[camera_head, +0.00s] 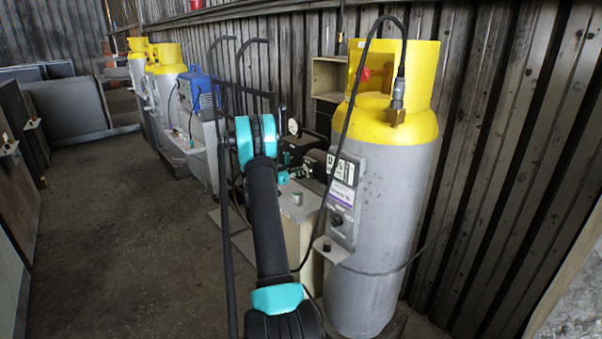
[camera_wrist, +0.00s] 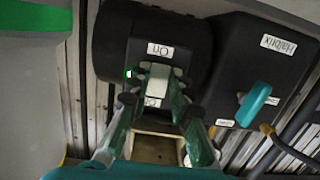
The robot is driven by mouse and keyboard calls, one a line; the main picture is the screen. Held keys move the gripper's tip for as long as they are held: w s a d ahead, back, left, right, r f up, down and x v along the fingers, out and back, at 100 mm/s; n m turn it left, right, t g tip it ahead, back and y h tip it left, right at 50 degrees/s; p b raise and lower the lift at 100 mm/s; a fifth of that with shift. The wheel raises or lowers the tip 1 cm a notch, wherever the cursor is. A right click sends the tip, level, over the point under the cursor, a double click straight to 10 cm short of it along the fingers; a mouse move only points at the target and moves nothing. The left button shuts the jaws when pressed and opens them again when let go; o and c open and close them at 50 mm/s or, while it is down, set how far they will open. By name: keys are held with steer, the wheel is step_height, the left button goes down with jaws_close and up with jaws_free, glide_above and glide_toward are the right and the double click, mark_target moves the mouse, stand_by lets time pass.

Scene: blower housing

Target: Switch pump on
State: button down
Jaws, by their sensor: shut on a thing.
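The black pump (camera_wrist: 112,45) fills the upper middle of the wrist view. On its front is a pale switch (camera_wrist: 158,76), with an upside-down "On" label (camera_wrist: 160,50) above it and a partly hidden label (camera_wrist: 153,102) below. A small green light (camera_wrist: 128,74) glows left of the switch. My gripper (camera_wrist: 152,92) is shut on the switch, one finger on each side. The exact contact is partly hidden by the fingers. In the head view the pump (camera_head: 316,160) is small and dark, and my gripper (camera_head: 284,176) is at its left side, partly hidden by my arm.
A black box (camera_wrist: 262,60) with a teal knob (camera_wrist: 254,103) is right of the switch. A grey, yellow-topped cylinder (camera_head: 375,220) with a control panel (camera_head: 344,198) stands close right of my arm. A small can (camera_head: 297,198) stands on a pale block. Open floor (camera_head: 120,230) lies left.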

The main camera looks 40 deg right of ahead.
steer(key=c, duration=1.4)
jaws_free()
steer(key=shift+o, duration=0.2)
steer(key=s+a+r, duration=0.1)
steer(key=a, duration=1.1)
steer(key=shift+r, duration=0.3)
